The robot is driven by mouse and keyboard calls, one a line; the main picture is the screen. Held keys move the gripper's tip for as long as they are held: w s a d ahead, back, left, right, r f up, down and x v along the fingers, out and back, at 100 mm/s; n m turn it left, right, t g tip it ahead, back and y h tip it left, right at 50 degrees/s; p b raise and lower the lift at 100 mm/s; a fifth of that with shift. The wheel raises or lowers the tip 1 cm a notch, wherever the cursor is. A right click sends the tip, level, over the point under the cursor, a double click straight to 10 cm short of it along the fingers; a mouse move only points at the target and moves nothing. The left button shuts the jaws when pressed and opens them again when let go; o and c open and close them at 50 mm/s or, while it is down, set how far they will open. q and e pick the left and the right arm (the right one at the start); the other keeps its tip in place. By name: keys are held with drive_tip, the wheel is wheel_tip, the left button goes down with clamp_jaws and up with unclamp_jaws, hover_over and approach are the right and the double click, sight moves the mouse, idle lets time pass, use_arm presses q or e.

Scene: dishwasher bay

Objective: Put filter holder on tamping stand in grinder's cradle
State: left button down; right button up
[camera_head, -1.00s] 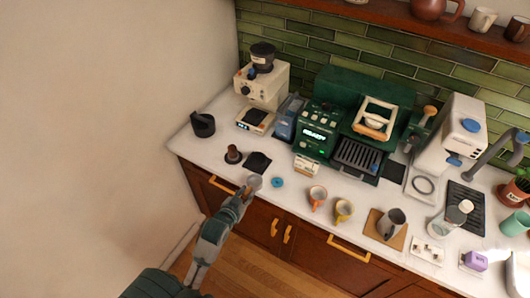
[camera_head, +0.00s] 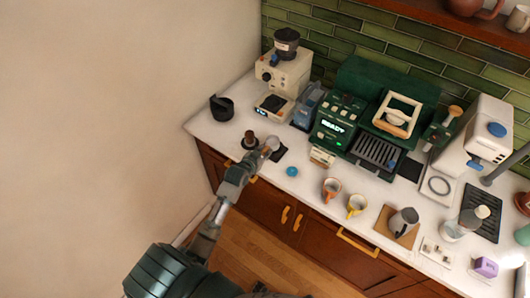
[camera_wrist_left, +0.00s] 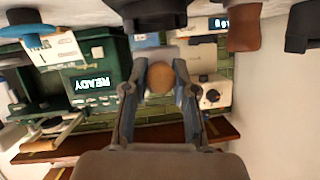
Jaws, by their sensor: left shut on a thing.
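My left gripper (camera_head: 266,150) is over the front left of the counter. It is shut on the filter holder (camera_head: 272,142), whose pale metal end shows past the fingers. In the left wrist view, the round wooden handle end (camera_wrist_left: 160,77) sits between both fingers; the basket is not clear there. A dark flat pad (camera_head: 280,154), perhaps the tamping stand, lies partly hidden behind the gripper. The cream grinder (camera_head: 287,72) with a dark hopper stands behind; it also shows upside down in the left wrist view (camera_wrist_left: 207,93). I cannot make out its cradle clearly. My right gripper is out of view.
A tamper (camera_head: 249,140) stands just left of the gripper, and a black cup (camera_head: 222,108) is farther left. The green espresso machine (camera_head: 338,128) is to the right. A blue disc (camera_head: 292,171) and two mugs (camera_head: 331,188) are along the front.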

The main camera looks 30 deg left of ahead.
use_arm(q)
drive_tip(key=shift+w+a, duration=0.5)
drive_tip(key=shift+w, duration=0.4)
drive_tip(key=shift+d+f+p, duration=0.25)
drive_tip(key=shift+f+p, duration=0.45)
drive_tip(key=shift+f, duration=0.55)
drive_tip(key=shift+d+f, duration=0.15)
drive_tip(key=shift+s, duration=0.1)
drive_tip(key=shift+f, duration=0.1)
drive_tip(key=shift+f, duration=0.15)
drive_tip(key=c, duration=1.2)
unclamp_jaws()
drive_tip(key=shift+f, duration=0.1)
drive_tip(key=shift+o, duration=1.4)
drive_tip(key=shift+a, duration=0.25)
